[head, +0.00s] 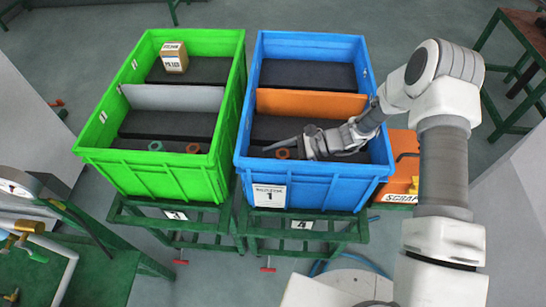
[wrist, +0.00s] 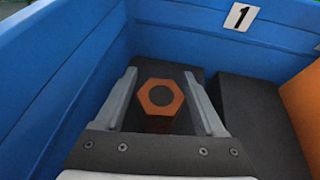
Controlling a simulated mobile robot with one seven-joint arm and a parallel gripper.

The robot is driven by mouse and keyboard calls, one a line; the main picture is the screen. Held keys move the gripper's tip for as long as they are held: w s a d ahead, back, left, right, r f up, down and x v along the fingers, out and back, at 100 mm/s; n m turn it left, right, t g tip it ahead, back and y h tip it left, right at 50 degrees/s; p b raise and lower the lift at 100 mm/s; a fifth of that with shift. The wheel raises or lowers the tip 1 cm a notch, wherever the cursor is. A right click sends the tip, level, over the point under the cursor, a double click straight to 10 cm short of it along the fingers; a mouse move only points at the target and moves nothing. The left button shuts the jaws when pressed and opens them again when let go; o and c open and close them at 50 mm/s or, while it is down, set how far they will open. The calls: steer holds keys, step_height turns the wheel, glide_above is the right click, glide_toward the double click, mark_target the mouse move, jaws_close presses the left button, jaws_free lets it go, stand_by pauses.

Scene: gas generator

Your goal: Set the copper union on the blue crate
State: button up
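The copper union (wrist: 160,97), an orange-brown hexagonal piece with a dark round centre, is in the near compartment of the blue crate (head: 310,185). In the head view the union (head: 283,153) shows just below my gripper (head: 274,148), near the crate's left wall. My gripper reaches into the crate from the right. In the wrist view my gripper (wrist: 160,75) is open, with one finger on each side of the union and a gap on both sides. The union's lower part is mostly hidden; I cannot tell its exact height relative to the fingertips.
An orange divider (head: 312,103) splits the blue crate; its far compartment looks empty. An orange scrap bin (head: 402,165) stands right. The crate walls closely surround my gripper.

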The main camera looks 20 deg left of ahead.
stand_by(0.3)
steer(key=shift+r+p, duration=0.3)
steer(key=b+v, duration=0.1)
steer(key=v, duration=1)
steer(key=shift+w+f+b, duration=0.1)
steer(key=shift+f+b, duration=0.15)
steer(key=shift+b, duration=0.1)
steer(key=shift+w+d+r, duration=0.15)
steer(key=shift+d+r, duration=0.1)
steer(key=shift+d, duration=0.15)
steer(key=shift+d+r, duration=0.1)
steer(key=shift+r, duration=0.1)
steer(key=s+d+r+n+t+h, duration=0.5)
steer(key=s+d+r, duration=0.4)
steer(key=r, duration=0.5)
steer(key=s+d+r+n+t+h, duration=0.6)
steer(key=s+d+r+n+h, duration=0.1)
steer(key=d+r, duration=0.6)
steer(key=shift+s+r+n, duration=0.45)
steer(key=shift+s+n, duration=0.05)
steer(key=shift+s, duration=0.65)
